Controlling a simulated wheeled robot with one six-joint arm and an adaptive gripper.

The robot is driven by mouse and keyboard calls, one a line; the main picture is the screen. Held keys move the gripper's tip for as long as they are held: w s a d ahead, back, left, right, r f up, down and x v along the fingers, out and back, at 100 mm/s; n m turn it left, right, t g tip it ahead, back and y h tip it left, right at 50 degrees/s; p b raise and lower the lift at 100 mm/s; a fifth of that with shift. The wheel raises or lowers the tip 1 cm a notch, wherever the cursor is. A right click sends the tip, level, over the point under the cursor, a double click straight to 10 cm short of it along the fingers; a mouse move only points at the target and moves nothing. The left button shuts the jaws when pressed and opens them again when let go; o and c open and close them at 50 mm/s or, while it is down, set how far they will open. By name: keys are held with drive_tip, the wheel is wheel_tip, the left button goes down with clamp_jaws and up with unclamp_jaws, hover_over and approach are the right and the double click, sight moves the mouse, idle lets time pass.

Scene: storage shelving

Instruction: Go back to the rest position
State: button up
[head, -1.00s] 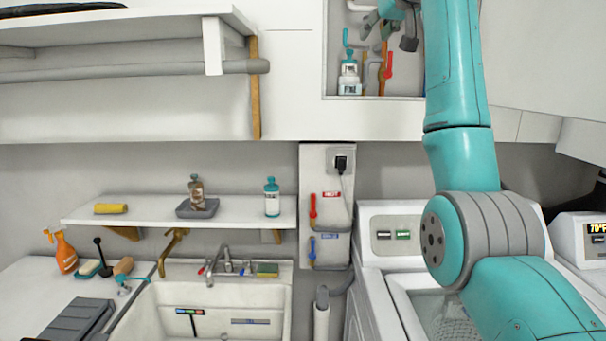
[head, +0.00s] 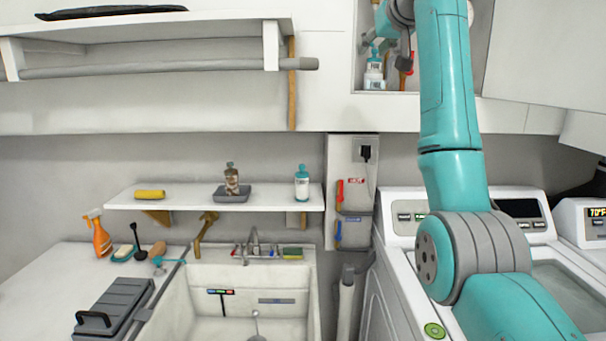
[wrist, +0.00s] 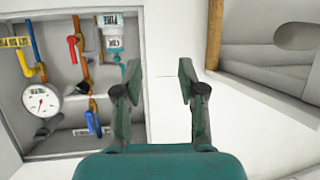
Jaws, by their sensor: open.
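My gripper (head: 388,54) is at the top of the head view, in front of the recessed wall box, at the end of my raised teal arm. In the wrist view my gripper (wrist: 160,74) has its two fingers apart, with only white panel between them, and it holds nothing. A white and teal bottle labelled PINE (head: 374,78) stands in the box, close to the fingers in the head view. The bottle (wrist: 113,42) appears upside down in the wrist view, left of the fingers.
The box holds pipes, a red valve handle (wrist: 72,48) and a round gauge (wrist: 41,101). Below are a shelf (head: 125,200) with bottles, a sink (head: 200,290), a grey case (head: 118,300) and an orange spray bottle (head: 99,238). A white washer (head: 400,280) stands beside my arm.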

drive_tip(key=w+d+f+m, duration=0.1)
drive_tip(key=w+f, duration=0.1)
drive_tip(key=f, duration=1.6)
drive_tip(key=w+f, duration=0.3)
drive_tip(key=f, duration=1.6)
drive_tip(key=s+f+h, duration=0.1)
drive_tip(key=s+f, duration=0.4)
drive_tip(key=f, duration=0.5)
drive_tip(key=s+f+m, duration=0.1)
drive_tip(key=s+f, duration=0.5)
drive_tip(key=f, duration=0.4)
drive_tip(key=s+f+h, duration=0.1)
drive_tip(key=s+f, duration=0.4)
drive_tip(key=f, duration=0.5)
drive_tip(key=s+d+f, duration=0.1)
drive_tip(key=s+f, duration=0.4)
drive_tip(key=s, duration=0.5)
drive_tip(key=s+f+t, duration=0.1)
drive_tip(key=s+f, duration=0.3)
drive_tip(key=s, duration=0.7)
drive_tip(key=s+d+f, duration=0.1)
drive_tip(key=s+f, duration=0.4)
drive_tip(key=s, duration=0.5)
drive_tip(key=w+a+r+v, duration=0.1)
drive_tip(key=r+v, duration=0.2)
drive_tip(key=v, duration=2.8)
drive_tip(key=shift+s+a+h, duration=0.25)
drive_tip(key=shift+s+h, duration=0.05)
drive_tip(key=shift+s, duration=0.05)
